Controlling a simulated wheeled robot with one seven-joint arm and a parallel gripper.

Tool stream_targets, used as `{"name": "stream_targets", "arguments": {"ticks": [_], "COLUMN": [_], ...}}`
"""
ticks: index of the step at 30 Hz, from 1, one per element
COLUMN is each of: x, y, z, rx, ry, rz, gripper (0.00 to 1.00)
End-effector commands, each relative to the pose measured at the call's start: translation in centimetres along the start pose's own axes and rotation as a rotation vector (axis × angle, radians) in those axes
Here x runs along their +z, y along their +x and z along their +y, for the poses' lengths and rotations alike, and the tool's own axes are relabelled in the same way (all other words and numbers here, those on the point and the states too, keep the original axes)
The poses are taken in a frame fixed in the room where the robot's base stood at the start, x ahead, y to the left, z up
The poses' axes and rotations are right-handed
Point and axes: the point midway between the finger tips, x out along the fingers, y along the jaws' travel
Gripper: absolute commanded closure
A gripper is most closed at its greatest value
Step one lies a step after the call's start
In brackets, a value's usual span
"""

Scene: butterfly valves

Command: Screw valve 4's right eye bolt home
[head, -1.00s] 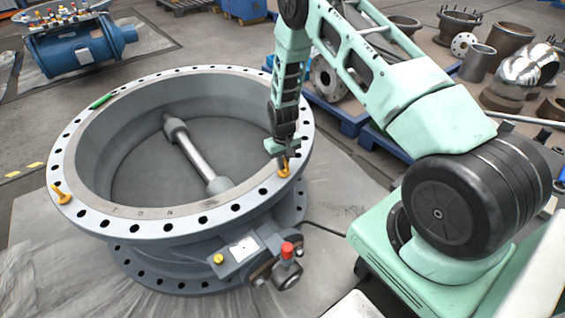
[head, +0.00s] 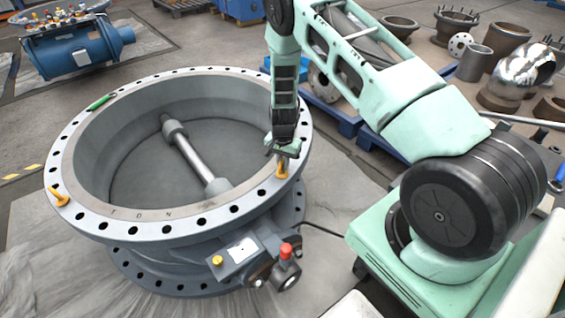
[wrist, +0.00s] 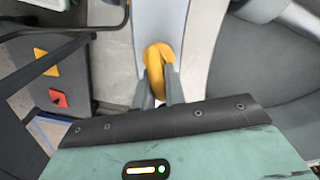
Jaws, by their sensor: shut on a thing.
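The big grey valve (head: 165,229) lies with its bolt-hole flange facing up. Its right yellow eye bolt (head: 282,171) stands upright on the right side of the flange rim. My gripper (head: 282,155) reaches down onto it from above. In the wrist view the yellow ring (wrist: 156,54) sits between the tips of my grey fingers (wrist: 160,84), which are shut on it. The bolt's thread and the seat under its collar cannot be seen. Another yellow eye bolt (head: 59,197) stands tilted on the left side of the flange.
A green tool or marker (head: 100,102) lies on the flange's far left rim. An actuator box with a red knob (head: 285,251) juts from the valve's front. A blue pallet with steel fittings (head: 481,62) stands at the back right. A blue motor-like unit (head: 80,48) sits at the back left.

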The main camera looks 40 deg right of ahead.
Motion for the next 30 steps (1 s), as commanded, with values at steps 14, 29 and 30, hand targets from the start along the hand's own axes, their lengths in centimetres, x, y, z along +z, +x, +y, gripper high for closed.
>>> {"name": "stream_targets", "arguments": {"ticks": [14, 29, 30], "x": [-0.06, -0.06, -0.06], "y": [-0.11, -0.11, -0.10], "z": [0.03, 0.04, 0.04], "rx": [-0.002, -0.002, -0.002], "ry": [0.187, 0.198, 0.198], "rz": [0.002, 0.002, 0.002], "gripper": [1.00, 0.82, 0.71]}}
